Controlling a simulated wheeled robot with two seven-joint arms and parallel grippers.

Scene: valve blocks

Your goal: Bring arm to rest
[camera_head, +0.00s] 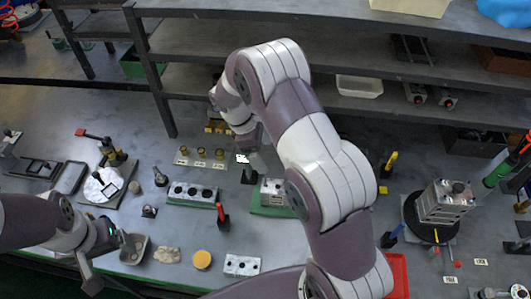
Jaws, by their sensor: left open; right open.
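My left gripper (122,243) is low at the front left, above the near edge of the bench and beside a small grey tray (136,250). It is open, and I see nothing held. My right arm rises from the bottom middle, arches over the bench and bends down toward the back. My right gripper (248,160) points down near the row of brass fittings (201,153). It is open, though its fingers are small and partly hidden. A silver valve block (271,190) on a green base is partly covered by my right arm.
Another valve block (192,190) lies left of middle, and a third (242,265) lies at the front. A taller block (446,203) stands on a black round stand at right. A red-handled tool (222,212) and red tray (398,275) are near. Shelves (230,40) span the back.

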